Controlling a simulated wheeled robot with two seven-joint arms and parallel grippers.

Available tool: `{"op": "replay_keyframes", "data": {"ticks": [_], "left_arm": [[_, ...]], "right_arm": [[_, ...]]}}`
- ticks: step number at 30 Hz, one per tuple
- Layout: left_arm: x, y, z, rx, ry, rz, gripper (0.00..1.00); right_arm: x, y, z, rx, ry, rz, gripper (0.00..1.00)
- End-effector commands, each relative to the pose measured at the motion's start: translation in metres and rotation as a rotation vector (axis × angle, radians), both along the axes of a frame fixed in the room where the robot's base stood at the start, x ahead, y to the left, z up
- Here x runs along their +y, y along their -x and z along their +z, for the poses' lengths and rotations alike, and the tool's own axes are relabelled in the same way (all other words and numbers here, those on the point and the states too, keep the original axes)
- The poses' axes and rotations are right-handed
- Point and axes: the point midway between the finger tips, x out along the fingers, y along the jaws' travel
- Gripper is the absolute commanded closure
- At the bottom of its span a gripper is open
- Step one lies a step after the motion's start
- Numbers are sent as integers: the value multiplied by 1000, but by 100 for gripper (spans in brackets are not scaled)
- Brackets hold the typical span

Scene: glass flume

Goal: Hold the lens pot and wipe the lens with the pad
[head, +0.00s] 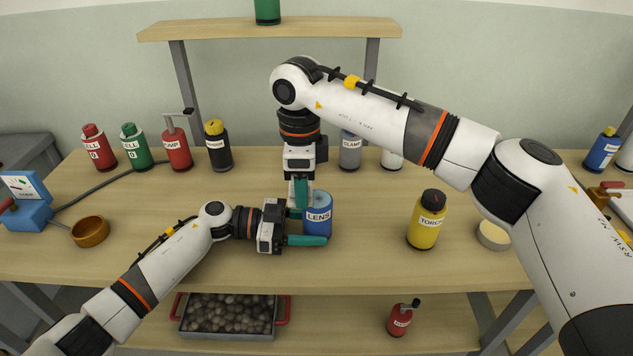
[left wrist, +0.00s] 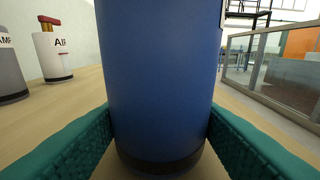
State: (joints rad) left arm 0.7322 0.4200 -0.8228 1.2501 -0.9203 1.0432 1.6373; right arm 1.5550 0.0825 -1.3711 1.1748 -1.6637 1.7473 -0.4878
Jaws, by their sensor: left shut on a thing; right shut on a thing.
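The blue lens pot (head: 318,222), with a white LENS label, stands upright on the bench in the head view. My left gripper (head: 316,228) is shut around it from the left, its near teal finger in front. In the left wrist view the blue pot body (left wrist: 160,85) fills the middle between both teal fingers. My right gripper (head: 300,197) points down at the upper left of the pot, close to its top. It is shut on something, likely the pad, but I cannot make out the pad. The lens face is hidden, and contact is unclear.
A yellow TORCH pot (head: 427,220) stands right of the lens pot, with a shallow pale dish (head: 493,236) beyond it. A grey CLAMP pot (head: 350,152) stands behind. A brown bowl (head: 90,231) sits far left.

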Motion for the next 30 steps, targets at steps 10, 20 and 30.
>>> {"op": "replay_keyframes", "data": {"ticks": [10,20,30], "left_arm": [[0,0,1,-1,1,0,61],[0,0,1,-1,1,1,61],[0,0,0,-1,1,0,61]], "right_arm": [[-30,-3,-1,2,0,-3,77],[-59,-6,-1,2,1,-2,77],[-57,-6,40,-1,0,0,77]]}}
